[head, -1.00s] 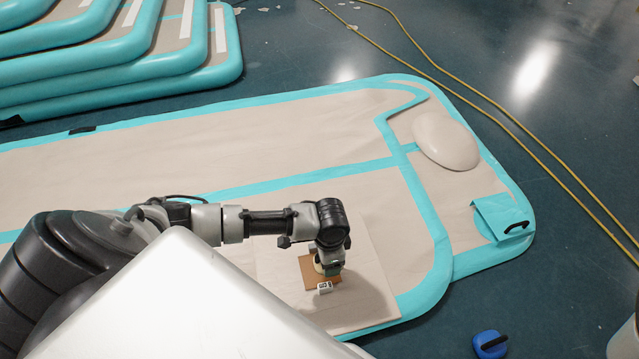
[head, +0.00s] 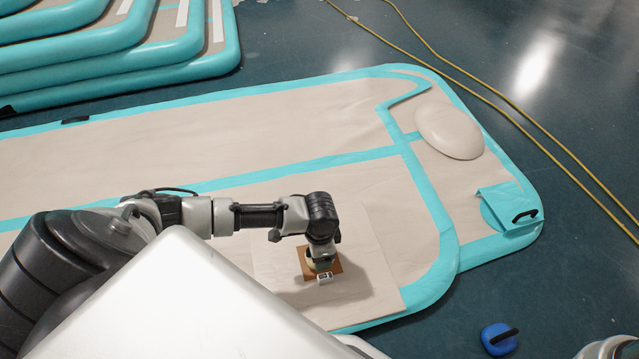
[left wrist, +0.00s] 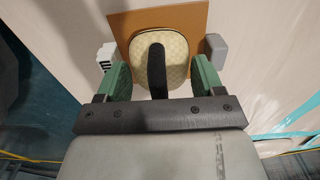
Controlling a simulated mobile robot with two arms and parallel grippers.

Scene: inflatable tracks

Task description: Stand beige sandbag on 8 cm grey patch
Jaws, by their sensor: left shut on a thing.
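My left gripper (head: 321,258) is shut on a beige sandbag (left wrist: 176,62) with a patterned surface and a black strap. Its green fingers (left wrist: 157,82) press the bag from both sides in the left wrist view. The bag is over a brown square board (head: 336,266), which also shows in the left wrist view (left wrist: 190,20). I cannot tell if the bag's underside touches the board. A small white label block (head: 324,279) is at the board's near edge.
A pale square sheet (head: 372,285) lies under the board on a beige inflatable track with turquoise edges (head: 430,290). A beige dome (head: 449,130) and a turquoise flap (head: 508,207) are at right. A blue object (head: 498,338) lies on the floor. A small grey block (left wrist: 216,46) is beside the bag.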

